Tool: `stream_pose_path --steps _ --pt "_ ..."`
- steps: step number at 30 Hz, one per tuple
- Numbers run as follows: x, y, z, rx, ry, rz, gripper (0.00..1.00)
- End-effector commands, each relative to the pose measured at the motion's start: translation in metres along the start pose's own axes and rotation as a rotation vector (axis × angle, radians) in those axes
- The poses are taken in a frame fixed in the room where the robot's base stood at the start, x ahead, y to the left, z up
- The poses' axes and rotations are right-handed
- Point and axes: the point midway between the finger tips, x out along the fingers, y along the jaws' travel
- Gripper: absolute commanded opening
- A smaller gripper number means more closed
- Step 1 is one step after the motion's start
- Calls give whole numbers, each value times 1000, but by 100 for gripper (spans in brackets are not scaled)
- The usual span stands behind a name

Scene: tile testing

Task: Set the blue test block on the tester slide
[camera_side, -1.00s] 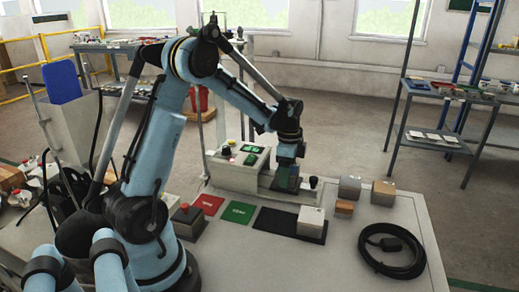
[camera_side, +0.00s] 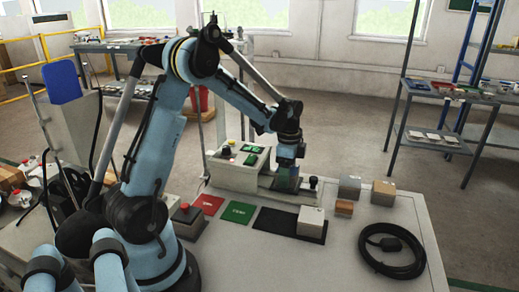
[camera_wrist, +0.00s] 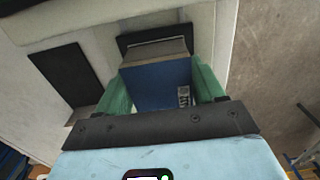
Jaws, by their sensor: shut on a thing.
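The blue test block (camera_wrist: 155,84) sits between the green fingers of my gripper (camera_wrist: 160,95) in the wrist view. A small label shows on its face. My gripper is shut on it, and also shows in the side view (camera_side: 286,168). There it hangs over the slide of the tester (camera_side: 232,172), the pale machine with a green display. In the side view the block is mostly hidden by the fingers and hard to make out. I cannot tell whether its underside touches the slide.
A black mat (camera_side: 271,222) bears a pale block (camera_side: 310,220). A green mat (camera_side: 238,212) and a red mat (camera_side: 208,204) lie to its left. Grey (camera_side: 349,188), tan (camera_side: 384,193) and small orange-brown (camera_side: 344,208) blocks stand right. A coiled black cable (camera_side: 391,250) lies front right.

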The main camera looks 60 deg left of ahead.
Motion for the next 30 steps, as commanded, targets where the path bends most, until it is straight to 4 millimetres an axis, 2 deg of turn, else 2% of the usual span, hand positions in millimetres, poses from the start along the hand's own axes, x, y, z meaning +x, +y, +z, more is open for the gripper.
stream_pose_path --steps 11,12,17,30 --pt "4 0 0 0 0 0 22" --pt "4 0 0 0 0 0 71" --pt "4 0 0 0 0 0 96" --pt "4 0 0 0 0 0 100"
